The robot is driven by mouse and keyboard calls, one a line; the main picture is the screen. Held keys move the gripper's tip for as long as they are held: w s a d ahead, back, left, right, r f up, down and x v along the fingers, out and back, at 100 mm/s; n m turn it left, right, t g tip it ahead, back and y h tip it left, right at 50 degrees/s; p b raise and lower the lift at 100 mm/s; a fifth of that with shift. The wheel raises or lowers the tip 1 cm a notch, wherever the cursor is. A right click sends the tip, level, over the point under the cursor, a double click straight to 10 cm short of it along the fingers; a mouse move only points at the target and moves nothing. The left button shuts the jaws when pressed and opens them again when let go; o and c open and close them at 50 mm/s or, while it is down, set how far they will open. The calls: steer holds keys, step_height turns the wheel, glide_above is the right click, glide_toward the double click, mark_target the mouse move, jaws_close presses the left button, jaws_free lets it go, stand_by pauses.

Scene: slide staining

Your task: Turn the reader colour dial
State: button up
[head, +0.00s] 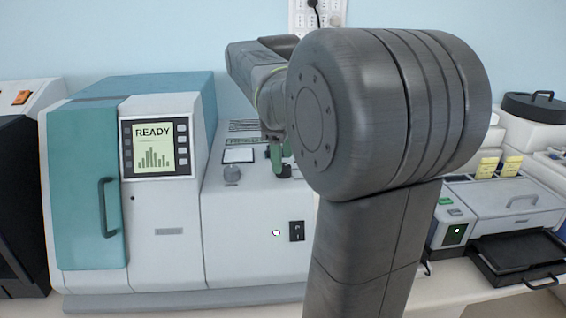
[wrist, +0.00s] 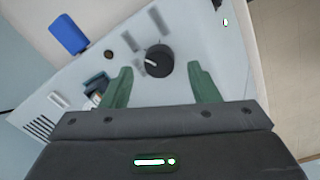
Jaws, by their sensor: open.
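A round black dial (wrist: 158,61) with a white pointer line sits on a pale panel in the wrist view, with grey label marks beside it. My gripper (wrist: 159,72) is open, its two green fingers apart on either side of the dial's near side. The fingers hold nothing, and I cannot tell how far they are above the panel. In the head view my gripper (head: 280,163) is over the top of the white machine (head: 250,235), partly hidden by my arm. The black dial cannot be made out there.
A grey knob (head: 232,174) and a small screen (head: 238,156) are on the machine's top, left of my gripper. A black switch (head: 297,231) is on its front. A teal-doored unit (head: 85,190) showing READY stands left. A printer-like device (head: 505,200) stands right.

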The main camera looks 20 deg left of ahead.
steer(key=shift+w+f, duration=0.1)
steer(key=shift+f, duration=0.95)
steer(key=c, duration=1)
